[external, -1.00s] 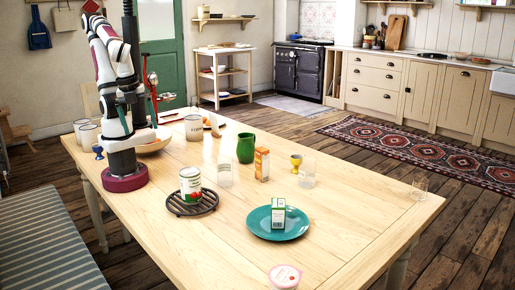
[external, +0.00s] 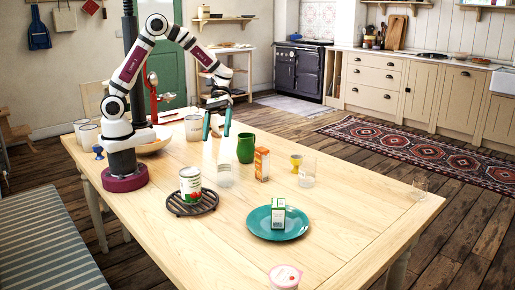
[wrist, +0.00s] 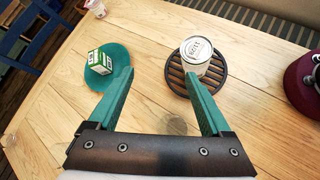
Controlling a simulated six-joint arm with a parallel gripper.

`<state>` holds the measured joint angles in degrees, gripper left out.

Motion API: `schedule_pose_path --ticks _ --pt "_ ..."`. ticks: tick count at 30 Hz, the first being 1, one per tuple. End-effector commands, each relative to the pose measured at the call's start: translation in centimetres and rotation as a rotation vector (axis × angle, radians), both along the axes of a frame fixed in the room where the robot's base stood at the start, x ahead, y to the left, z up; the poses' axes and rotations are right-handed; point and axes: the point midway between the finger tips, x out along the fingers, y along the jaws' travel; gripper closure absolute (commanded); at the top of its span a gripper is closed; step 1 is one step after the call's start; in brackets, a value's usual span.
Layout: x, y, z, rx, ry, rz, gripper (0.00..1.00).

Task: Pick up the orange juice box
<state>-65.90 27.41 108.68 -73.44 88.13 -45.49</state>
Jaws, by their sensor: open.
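The orange juice box (external: 262,164) stands upright on the wooden table, just right of the green jug, in the external view. I cannot make it out in the wrist view. My gripper (external: 217,136) is open and empty above the table, left of the juice box and higher than it, with its teal fingers pointing down. In the wrist view the spread fingers of my gripper (wrist: 160,85) frame bare table, with nothing between them.
The green jug (external: 246,148), a clear glass (external: 225,175), another glass (external: 307,172) and a yellow egg cup (external: 296,162) stand near the box. A can (external: 190,184) is on a black trivet (external: 176,210). A green-white carton (external: 278,213) stands on a teal plate (external: 258,226). The table's right part is largely clear.

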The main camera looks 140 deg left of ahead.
Motion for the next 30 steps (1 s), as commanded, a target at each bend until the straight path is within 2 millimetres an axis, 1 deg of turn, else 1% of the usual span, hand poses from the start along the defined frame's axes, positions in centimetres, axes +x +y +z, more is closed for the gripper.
schedule_pose_path --ticks 1,2,3,4,6,7,8,10,11,15,18,23,27,30 --pt "-1.3 5.5 -1.7 -0.126 -0.014 0.251 0.18" --pt "-2.3 8.5 -2.5 -0.198 -0.031 0.393 0.18" --pt "-3.7 11.9 -3.3 -0.278 -0.056 0.546 0.18" --pt "-4.8 13.8 -3.9 -0.327 -0.073 0.634 0.18" --pt "-6.8 16.8 -4.9 -0.406 -0.108 0.778 0.18" --pt "-7.4 17.6 -5.1 -0.428 -0.117 0.816 0.18" --pt "-7.7 18.1 -5.4 -0.441 -0.124 0.840 0.18" --pt "-7.1 18.4 -5.9 -0.457 -0.131 0.862 0.18" --pt "-6.4 18.3 -6.1 -0.459 -0.130 0.862 0.18" --pt "-2.5 17.7 -7.7 -0.457 -0.129 0.859 0.18" --pt "-0.2 17.4 -8.7 -0.456 -0.128 0.858 0.18" --pt "1.7 17.1 -9.5 -0.455 -0.129 0.858 0.18" --pt "4.2 16.3 -10.8 -0.454 -0.127 0.857 0.18" --pt "5.7 16.1 -11.4 -0.453 -0.128 0.857 0.18"
